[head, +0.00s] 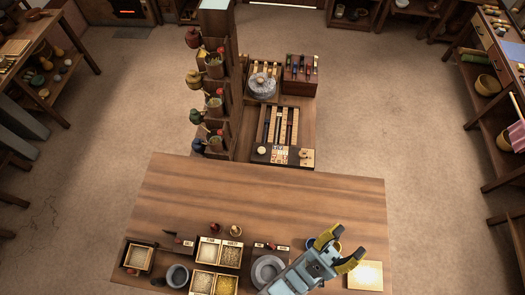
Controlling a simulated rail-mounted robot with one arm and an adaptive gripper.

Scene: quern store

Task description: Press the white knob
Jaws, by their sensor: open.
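A small pale round piece (262,150), which may be the white knob, sits at the left end of a dark board on the low platform beyond the table. It is too small to be sure of. My gripper (342,249) is over the near right part of the wooden table, with its two yellow-tipped fingers spread apart and nothing seen between them. It is well apart from the pale piece, to its right and much nearer the camera.
The wooden table (270,195) is bare across its far half. Grain boxes (208,250), a grey cup (177,275), a grey round dish (266,270) and a pale square board (366,275) line its near side. A tall rack (212,100) with pots rises beyond the table, left of the platform.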

